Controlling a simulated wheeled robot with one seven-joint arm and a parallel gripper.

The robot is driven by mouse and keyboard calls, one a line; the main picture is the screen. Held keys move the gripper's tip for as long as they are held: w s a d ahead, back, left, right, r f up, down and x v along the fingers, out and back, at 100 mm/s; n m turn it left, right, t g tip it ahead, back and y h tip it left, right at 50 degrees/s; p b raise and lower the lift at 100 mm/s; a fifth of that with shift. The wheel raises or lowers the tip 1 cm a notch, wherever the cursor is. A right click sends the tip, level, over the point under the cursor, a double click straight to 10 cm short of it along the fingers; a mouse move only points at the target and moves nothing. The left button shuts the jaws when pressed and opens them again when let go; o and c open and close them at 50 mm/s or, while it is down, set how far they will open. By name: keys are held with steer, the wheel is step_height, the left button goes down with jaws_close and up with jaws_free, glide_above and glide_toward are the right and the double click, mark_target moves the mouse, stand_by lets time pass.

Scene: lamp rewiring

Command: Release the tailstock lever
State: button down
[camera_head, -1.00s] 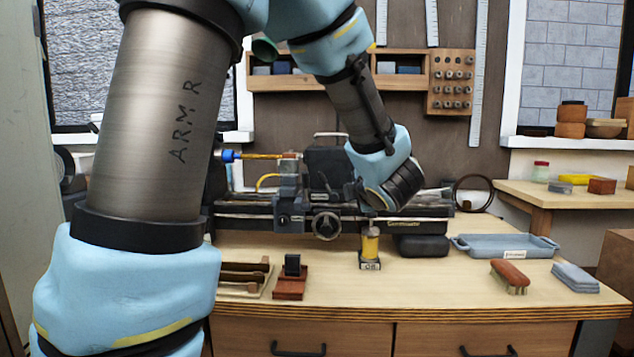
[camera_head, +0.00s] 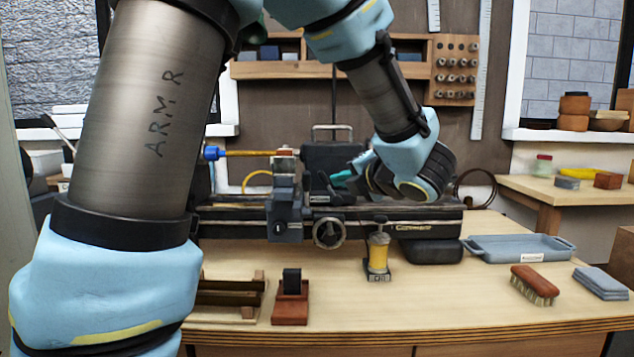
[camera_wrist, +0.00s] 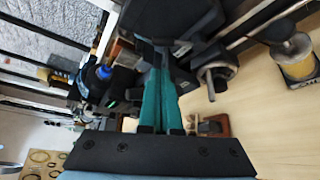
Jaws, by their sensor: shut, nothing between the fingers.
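A lathe (camera_head: 400,213) stands along the back of the bench. A dark block with a handle on top (camera_head: 333,155) sits on its bed, and a small dark lever-like part (camera_head: 326,186) shows at its front. I cannot tell for sure which part is the tailstock lever. My gripper (camera_head: 341,178) is just right of this part, partly hidden by my wrist. In the wrist view its teal fingers (camera_wrist: 160,75) are together and empty, their tips close to the dark block (camera_wrist: 172,25). Contact cannot be told.
A handwheel (camera_head: 328,232) is on the lathe's front. A yellow oiler (camera_head: 378,252) stands before it. A blue-ended brass rod (camera_head: 250,153) is at the left. A grey tray (camera_head: 518,248), brush (camera_head: 534,284) and red-based block (camera_head: 290,303) lie on the bench. The front middle is clear.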

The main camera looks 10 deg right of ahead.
mark_target(329, 186)
steer(key=p+x, duration=0.3)
steer(key=x, duration=0.7)
steer(key=shift+s+d+r+m+t+y+b, duration=0.1)
steer(key=shift+d+r+m+t+y+b, duration=0.2)
steer(key=shift+d+m+b, duration=0.25)
stand_by(0.5)
steer(key=shift+d+m+b, duration=0.15)
steer(key=shift+m+b, duration=0.2)
steer(key=shift+b, duration=0.25)
steer(key=d+m+t+b, duration=0.1)
steer(key=d+m+b, duration=0.1)
steer(key=m+b, duration=0.1)
steer(key=d+m+t+b, duration=0.2)
steer(key=m+b, duration=0.1)
steer(key=s+d+m+t+y+b, duration=0.1)
steer(key=m+t+b, duration=0.1)
steer(key=m+b, duration=0.1)
steer(key=shift+s+d+r, duration=0.1)
steer(key=shift+d+r, duration=0.05)
steer(key=shift+d, duration=0.25)
steer(key=shift+m, duration=0.3)
